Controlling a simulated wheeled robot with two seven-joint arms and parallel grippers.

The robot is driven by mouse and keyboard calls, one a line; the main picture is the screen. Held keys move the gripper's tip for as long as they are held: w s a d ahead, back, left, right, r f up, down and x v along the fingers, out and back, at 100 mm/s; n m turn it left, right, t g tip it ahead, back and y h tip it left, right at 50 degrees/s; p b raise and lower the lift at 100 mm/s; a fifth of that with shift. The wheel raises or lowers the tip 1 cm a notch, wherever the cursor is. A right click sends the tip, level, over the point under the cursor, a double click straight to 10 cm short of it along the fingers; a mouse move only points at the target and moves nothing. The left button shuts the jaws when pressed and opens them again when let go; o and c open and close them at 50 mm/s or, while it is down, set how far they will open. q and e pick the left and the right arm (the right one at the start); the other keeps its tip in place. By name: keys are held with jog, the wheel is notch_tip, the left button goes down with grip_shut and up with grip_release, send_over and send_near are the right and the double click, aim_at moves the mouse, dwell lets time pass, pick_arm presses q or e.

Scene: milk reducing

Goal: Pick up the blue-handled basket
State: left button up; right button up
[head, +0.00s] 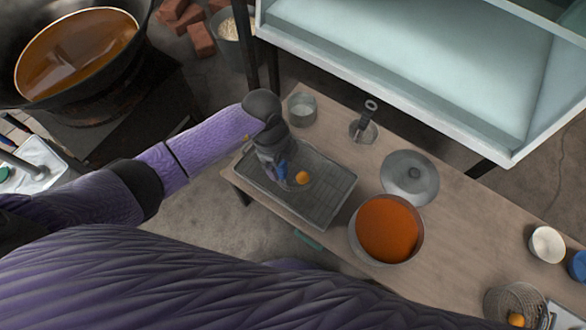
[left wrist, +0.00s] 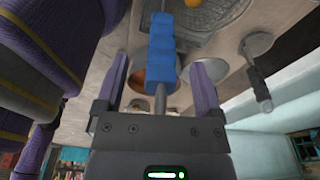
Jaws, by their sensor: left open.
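The blue handle (left wrist: 163,62) of the basket runs lengthwise between the two fingers of my left gripper (left wrist: 158,75) in the left wrist view. The fingers are open, with a gap visible on both sides of the handle. The rest of the basket is hard to tell from the tray's mesh. A small orange item (head: 302,177) lies close to the handle. My right gripper is not visible.
On the table (head: 460,225) are a pot of orange liquid (head: 389,229), a lid (head: 409,177), a clear cup (head: 302,108) and a dark-handled tool (head: 366,118). A glass-topped case (head: 400,55) borders the back. A wok (head: 75,60) stands far left.

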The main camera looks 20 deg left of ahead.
pick_arm(q)
jog(key=shift+r, duration=0.15)
jog(key=shift+c, duration=0.9)
grip_shut()
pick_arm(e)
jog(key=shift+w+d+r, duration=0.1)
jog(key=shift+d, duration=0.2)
